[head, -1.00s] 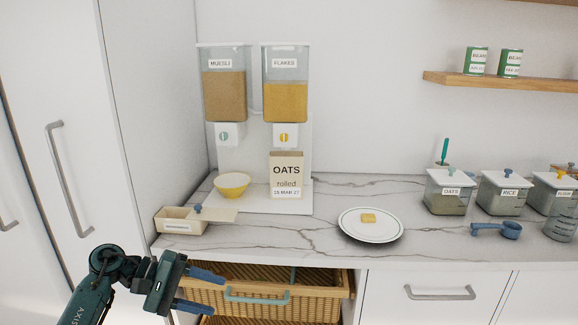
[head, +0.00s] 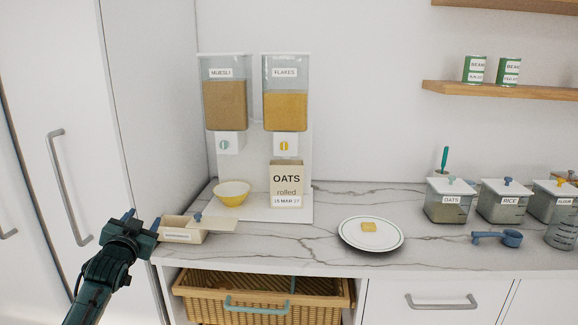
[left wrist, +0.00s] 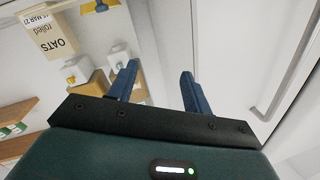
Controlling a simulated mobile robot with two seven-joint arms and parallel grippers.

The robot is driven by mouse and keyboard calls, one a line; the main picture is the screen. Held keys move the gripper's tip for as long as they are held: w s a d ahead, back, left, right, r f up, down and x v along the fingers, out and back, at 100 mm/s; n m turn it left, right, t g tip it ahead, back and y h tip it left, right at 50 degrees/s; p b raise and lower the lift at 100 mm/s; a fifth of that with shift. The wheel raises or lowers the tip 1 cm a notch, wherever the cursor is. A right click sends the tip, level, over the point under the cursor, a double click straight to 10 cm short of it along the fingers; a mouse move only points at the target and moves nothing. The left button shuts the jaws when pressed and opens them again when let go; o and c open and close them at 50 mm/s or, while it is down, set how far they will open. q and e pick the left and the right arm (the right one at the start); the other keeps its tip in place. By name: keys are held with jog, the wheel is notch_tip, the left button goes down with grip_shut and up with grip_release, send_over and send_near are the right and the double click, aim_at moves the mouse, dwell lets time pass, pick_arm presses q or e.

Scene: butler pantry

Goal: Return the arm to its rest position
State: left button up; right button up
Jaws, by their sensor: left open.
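My left gripper (head: 140,222) is at the lower left of the head view, beside the left end of the counter and in front of the tall white cabinet. Its fingers are partly hidden behind the gripper body there. In the left wrist view the two blue fingers (left wrist: 158,85) stand apart with nothing between them, so it is open and empty. My right gripper is not in view.
A cream box (head: 182,236) with its lid aside sits close to my left gripper at the counter's left end. A wicker drawer (head: 205,307) stands pulled out below. A plate (head: 352,243) and bowl (head: 232,196) are on the counter. A cabinet handle (head: 70,188) is left.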

pick_arm(q)
jog(key=s+d+f+g+h, duration=0.2)
jog(key=s+d+f, duration=0.4)
jog(key=s+f, duration=0.3)
jog(key=s+d+f+g+h, duration=0.15)
jog(key=s+d+f, duration=0.4)
jog(key=f, duration=0.55)
jog(key=s+d+f+g, duration=0.1)
jog(key=s+d+f, duration=0.1)
jog(key=s, duration=0.6)
jog(key=s+d+f+g+h, duration=0.1)
jog(key=s+d+f, duration=0.2)
jog(key=s, duration=0.5)
jog(key=s+d+f+g, duration=0.1)
jog(key=s+d+f, duration=0.1)
jog(key=s+d, duration=0.3)
jog(key=s, duration=0.4)
jog(key=shift+f+n+g+h, duration=0.15)
jog(key=shift+n+g+h, duration=0.15)
jog(key=shift+g+h, duration=0.05)
